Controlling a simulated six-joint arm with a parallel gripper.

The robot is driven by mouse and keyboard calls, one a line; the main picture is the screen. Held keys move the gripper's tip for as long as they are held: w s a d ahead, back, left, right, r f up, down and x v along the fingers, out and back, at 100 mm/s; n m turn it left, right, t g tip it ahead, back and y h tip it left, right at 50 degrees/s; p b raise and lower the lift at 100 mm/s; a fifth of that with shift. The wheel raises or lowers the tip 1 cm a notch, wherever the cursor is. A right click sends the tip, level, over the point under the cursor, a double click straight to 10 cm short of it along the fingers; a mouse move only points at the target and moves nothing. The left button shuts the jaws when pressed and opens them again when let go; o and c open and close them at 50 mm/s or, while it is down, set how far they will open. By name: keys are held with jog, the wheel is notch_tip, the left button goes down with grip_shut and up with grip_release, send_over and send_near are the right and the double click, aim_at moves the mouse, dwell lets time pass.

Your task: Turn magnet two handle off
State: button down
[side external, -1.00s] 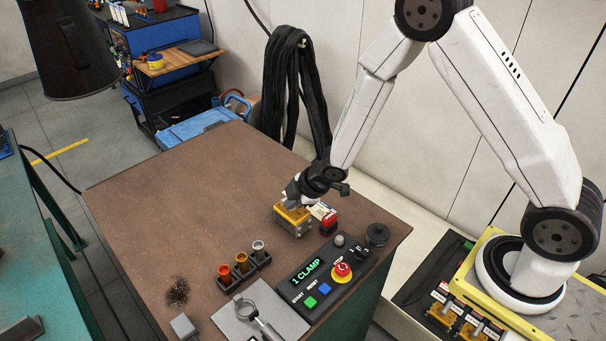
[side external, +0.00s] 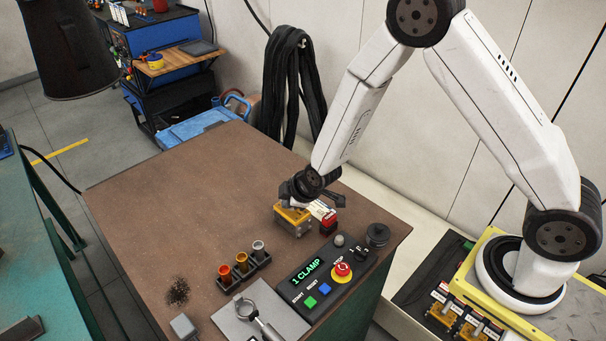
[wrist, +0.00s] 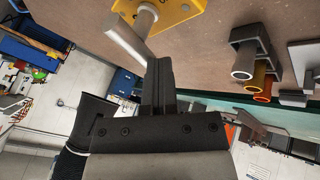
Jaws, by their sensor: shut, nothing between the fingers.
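A yellow-and-grey magnet block (side external: 293,222) stands on the brown table, with a red-and-white part at its right side. In the wrist view its yellow top plate (wrist: 180,12) carries a grey rod handle (wrist: 128,40) on a round pivot. My gripper (wrist: 158,62) is shut and empty, its fingertips close beside the handle; I cannot tell whether they touch it. In the side view my gripper (side external: 291,203) is over the block and hides part of its top. The number on this block is not readable.
A rack of coloured nozzles (side external: 243,272) stands in front. Two more yellow magnet units (side external: 445,306) sit by my base. The table's far left is clear.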

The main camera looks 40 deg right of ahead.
jog(key=shift+w+a+m, duration=0.1)
jog(key=shift+w+m, duration=0.05)
jog(key=shift+m, duration=0.25)
jog(key=shift+w+a, duration=0.1)
jog(key=shift+w, duration=1)
jog(key=shift+a, duration=0.1)
dwell(1.3)
jog(key=s+a+r, duration=0.6)
jog(key=r, duration=0.3)
jog(key=shift+s, duration=0.2)
dwell(0.8)
